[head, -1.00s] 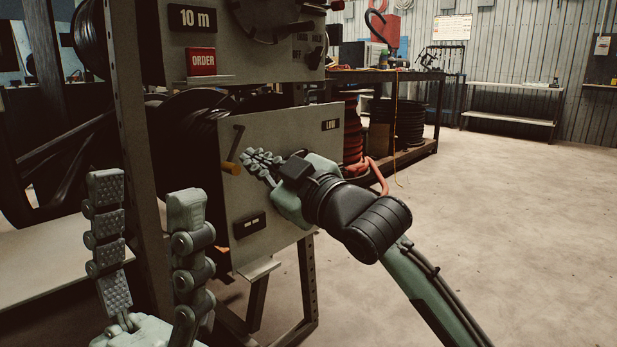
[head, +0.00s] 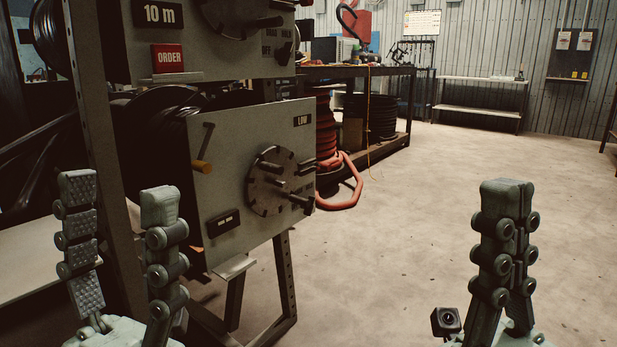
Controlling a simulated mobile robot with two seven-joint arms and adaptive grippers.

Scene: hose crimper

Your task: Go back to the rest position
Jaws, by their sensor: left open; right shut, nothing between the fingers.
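My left gripper (head: 118,205) is upright at the lower left of the head view. Its two fingers stand apart with nothing between them. My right gripper (head: 507,200) is upright at the lower right, its fingers pressed together and holding nothing. It stands over open floor, well clear of the grey machine panel (head: 225,170).
The machine's dark upright post (head: 95,130) stands just behind my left gripper. A red hose end (head: 345,190) sticks out to the right of the panel. A workbench (head: 370,72) stands behind. The floor (head: 410,210) between panel and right gripper is clear.

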